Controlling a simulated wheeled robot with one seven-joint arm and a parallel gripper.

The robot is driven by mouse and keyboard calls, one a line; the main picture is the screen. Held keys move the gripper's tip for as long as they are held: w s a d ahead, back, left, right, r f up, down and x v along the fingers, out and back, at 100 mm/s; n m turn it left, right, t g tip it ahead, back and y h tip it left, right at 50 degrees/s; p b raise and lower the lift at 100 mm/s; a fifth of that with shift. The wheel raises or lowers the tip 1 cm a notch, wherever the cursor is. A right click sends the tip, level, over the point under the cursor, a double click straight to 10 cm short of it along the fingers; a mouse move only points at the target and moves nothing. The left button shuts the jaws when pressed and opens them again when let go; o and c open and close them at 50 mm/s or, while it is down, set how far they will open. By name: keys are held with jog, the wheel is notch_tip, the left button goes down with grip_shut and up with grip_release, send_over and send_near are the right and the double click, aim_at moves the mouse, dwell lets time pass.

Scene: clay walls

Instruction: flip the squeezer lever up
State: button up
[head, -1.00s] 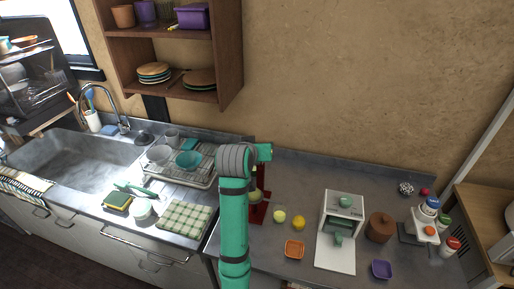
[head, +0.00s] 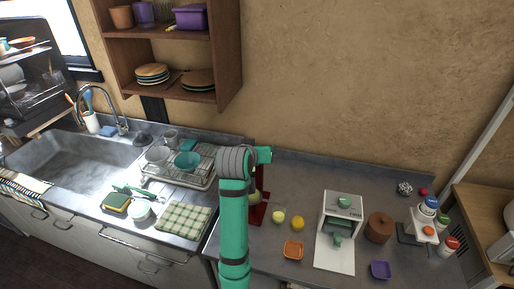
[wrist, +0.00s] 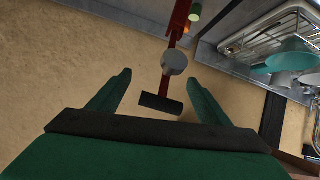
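The red squeezer (head: 258,212) stands on the grey counter, partly hidden behind my teal arm in the head view. In the wrist view its red frame (wrist: 180,22) runs down from the top edge to a round grey part (wrist: 174,62). A dark bar (wrist: 161,104), which looks like the lever's handle, lies between the fingers of my gripper (wrist: 159,76). The gripper is open, with a gap on both sides of the bar. The fingertips are hidden in the head view.
A dish rack (head: 180,172) with a teal bowl (head: 187,161) stands left of the squeezer. Yellow fruit (head: 298,223), an orange dish (head: 293,250) and a white machine (head: 340,230) are to its right. A wooden shelf (head: 229,60) hangs above left.

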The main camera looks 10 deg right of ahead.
jog(key=shift+a+r, duration=0.1)
jog(key=shift+r, duration=0.2)
jog(key=shift+s+a+r, duration=0.2)
jog(key=shift+s+r, duration=0.1)
jog(key=shift+s, duration=0.05)
jog(key=v, duration=0.9)
jog(key=shift+s, duration=0.4)
jog(key=shift+a, duration=0.1)
